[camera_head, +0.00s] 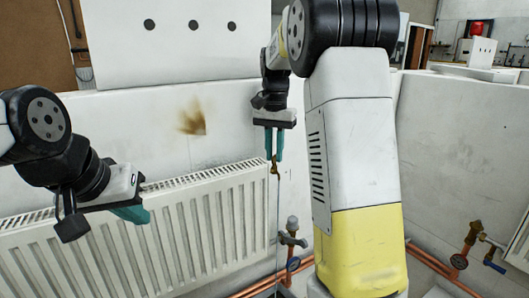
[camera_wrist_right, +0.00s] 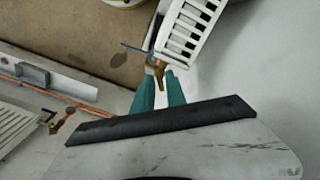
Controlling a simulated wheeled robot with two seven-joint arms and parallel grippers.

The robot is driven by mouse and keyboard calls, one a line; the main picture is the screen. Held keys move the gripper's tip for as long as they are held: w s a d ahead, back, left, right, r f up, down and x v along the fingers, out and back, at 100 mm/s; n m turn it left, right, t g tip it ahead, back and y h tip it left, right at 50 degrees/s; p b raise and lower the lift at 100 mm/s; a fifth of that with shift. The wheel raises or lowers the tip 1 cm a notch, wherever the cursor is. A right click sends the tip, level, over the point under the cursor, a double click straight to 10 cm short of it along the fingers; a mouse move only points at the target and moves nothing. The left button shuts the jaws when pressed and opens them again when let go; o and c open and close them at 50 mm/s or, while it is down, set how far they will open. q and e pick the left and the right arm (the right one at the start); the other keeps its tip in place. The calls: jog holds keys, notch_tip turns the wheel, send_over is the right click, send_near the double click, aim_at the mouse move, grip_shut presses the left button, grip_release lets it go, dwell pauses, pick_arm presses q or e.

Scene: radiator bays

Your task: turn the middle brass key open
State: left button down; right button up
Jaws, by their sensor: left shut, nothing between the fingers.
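A small brass key (camera_head: 275,169) sits at the top right end of the white radiator (camera_head: 150,235). It also shows in the right wrist view (camera_wrist_right: 157,70), beside the radiator's end. My right gripper (camera_head: 274,157) points down at it, with its teal fingers close together and the brass piece between their tips; it looks shut on the key. The tips hide part of the key. My left gripper (camera_head: 133,214) is shut and empty in front of the radiator's left part, away from the key.
A pipe valve (camera_head: 291,235) and copper pipes stand low by the radiator's right end. Another brass valve (camera_head: 473,233) is at the far right. A brown scorch mark (camera_head: 193,117) is on the white wall above the radiator.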

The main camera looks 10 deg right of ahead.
grip_shut()
jog(key=shift+n, duration=0.4)
jog(key=n, duration=0.2)
jog(key=shift+n, duration=2)
jog(key=shift+o, duration=1.9)
grip_release()
